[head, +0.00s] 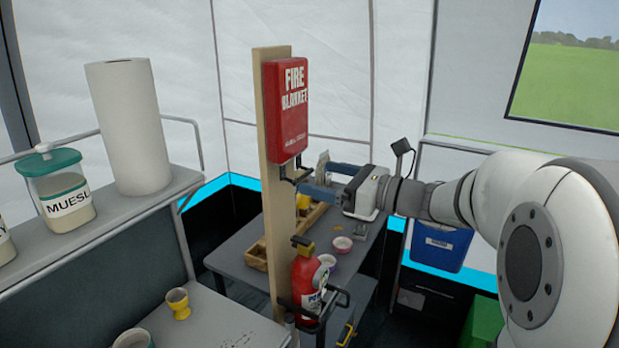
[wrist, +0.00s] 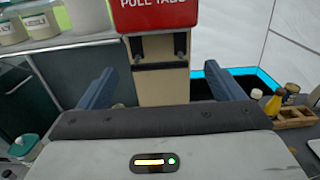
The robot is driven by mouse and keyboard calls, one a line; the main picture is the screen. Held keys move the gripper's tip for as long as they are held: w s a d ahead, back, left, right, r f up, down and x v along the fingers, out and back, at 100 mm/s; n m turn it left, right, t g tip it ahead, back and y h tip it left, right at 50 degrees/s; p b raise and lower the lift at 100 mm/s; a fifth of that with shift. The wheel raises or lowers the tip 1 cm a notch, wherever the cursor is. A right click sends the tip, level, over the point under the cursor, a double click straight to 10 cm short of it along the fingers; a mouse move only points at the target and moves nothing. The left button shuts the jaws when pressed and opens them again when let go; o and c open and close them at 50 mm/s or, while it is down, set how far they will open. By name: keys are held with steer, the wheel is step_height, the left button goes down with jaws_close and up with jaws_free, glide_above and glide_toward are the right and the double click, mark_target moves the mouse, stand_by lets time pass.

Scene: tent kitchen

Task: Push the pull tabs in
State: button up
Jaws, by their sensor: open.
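The red fire blanket case (head: 286,108) is fixed to an upright wooden board (head: 272,200). Two dark pull tabs (head: 293,173) hang below its lower edge. In the wrist view the case (wrist: 155,14) shows the words "PULL TABS", and the two tabs (wrist: 180,44) hang under it, apart from each other, in front of the board. My gripper (head: 305,180) is beside the board, just below the case. In the wrist view its two fingers (wrist: 163,85) are spread wide, with nothing held between them. The tabs lie ahead of the fingers; I cannot tell if anything touches.
A red fire extinguisher (head: 308,285) is mounted low on the board. A grey table (head: 240,262) with a wooden tray and small bowls stands behind. On the left, a shelf (head: 75,240) holds a paper towel roll (head: 127,125) and a muesli jar (head: 62,190). A blue bin (head: 440,247) is at right.

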steer(key=v, duration=0.2)
steer(key=shift+s+d, duration=0.15)
steer(key=shift+d, duration=0.1)
steer(key=s+a+f+n+g+h, duration=0.2)
steer(key=s+f+n+g+h, duration=0.15)
steer(key=s+f+n, duration=0.25)
steer(key=s+a+f+n+g+h, duration=0.3)
steer(key=s+f+n+g, duration=0.15)
steer(key=s+f, duration=0.2)
steer(key=s+d+f+n+t+h, duration=0.1)
steer(key=s+d+f+n+h, duration=0.5)
steer(key=n, duration=0.8)
steer(key=s+d+h, duration=0.2)
steer(key=d, duration=0.1)
